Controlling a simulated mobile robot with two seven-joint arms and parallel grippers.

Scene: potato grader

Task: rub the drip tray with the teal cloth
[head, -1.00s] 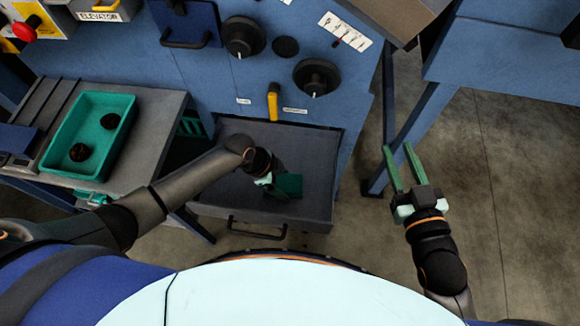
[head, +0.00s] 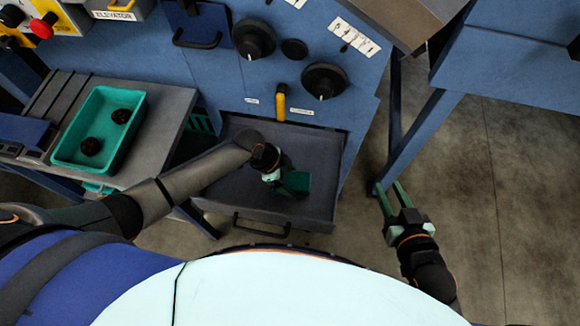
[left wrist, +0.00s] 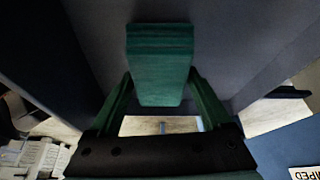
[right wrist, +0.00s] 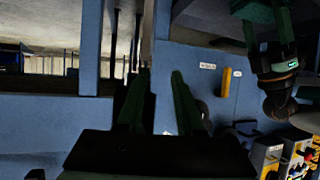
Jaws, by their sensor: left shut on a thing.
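The drip tray (head: 235,193) is a dark grey, drawer-like tray pulled out from the blue machine, with a black handle on its front. The teal cloth (head: 297,181) is in the right part of the tray. In the left wrist view the teal cloth (left wrist: 160,65) shows as a folded block between the fingers. My left gripper (head: 284,183) is shut on it, low over the tray floor. I cannot tell whether the cloth touches the floor. My right gripper (head: 389,199) is open and empty, to the right of the tray, its fingers apart in the right wrist view (right wrist: 160,95).
A teal bin (head: 65,148) with two dark potatoes stands on a grey bench (head: 165,125) at the left. Black knobs (head: 325,82) and a yellow lever (head: 281,103) are on the machine above the tray. A blue leg (head: 420,140) stands near my right gripper. Floor is clear at right.

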